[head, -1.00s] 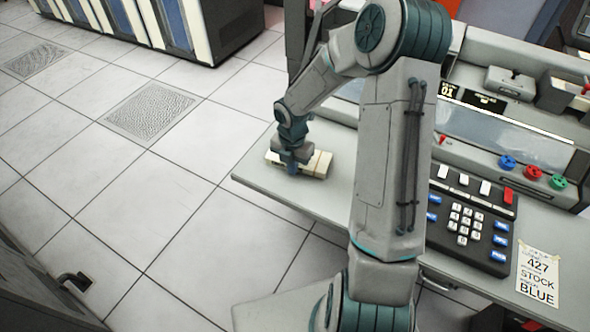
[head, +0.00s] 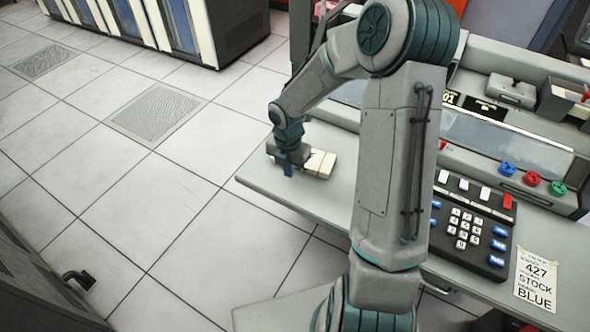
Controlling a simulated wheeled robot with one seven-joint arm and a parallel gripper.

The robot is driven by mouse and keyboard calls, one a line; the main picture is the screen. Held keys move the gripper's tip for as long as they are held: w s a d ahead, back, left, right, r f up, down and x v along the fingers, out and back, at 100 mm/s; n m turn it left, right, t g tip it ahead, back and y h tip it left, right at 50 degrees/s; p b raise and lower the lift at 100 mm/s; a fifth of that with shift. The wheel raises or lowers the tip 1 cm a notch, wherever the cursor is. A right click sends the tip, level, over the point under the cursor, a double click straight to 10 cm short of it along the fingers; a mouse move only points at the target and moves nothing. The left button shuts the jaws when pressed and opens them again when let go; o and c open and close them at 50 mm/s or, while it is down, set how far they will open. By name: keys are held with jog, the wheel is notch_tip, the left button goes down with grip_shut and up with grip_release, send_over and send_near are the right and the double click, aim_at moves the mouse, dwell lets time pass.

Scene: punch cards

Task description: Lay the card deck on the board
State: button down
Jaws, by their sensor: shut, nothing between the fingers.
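A cream card deck (head: 319,163) with a darker band across it lies flat at the left end of the grey console desk. My gripper (head: 289,170) is shut and points down at the deck's left part, in front of some of it. The fingers hold nothing. I cannot tell whether the fingertips touch the deck. No separate board can be made out; my arm hides the middle of the desk.
The desk (head: 268,190) has a bare strip along its front left edge. A keypad (head: 468,228) and a paper note reading "427 STOCK BLUE" (head: 536,280) are at the right. Cabinets (head: 190,30) stand behind open tiled floor.

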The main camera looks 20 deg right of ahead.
notch_tip(320, 180, up, 7)
jog(key=shift+d+p, duration=0.35)
jog(key=shift+p, duration=0.05)
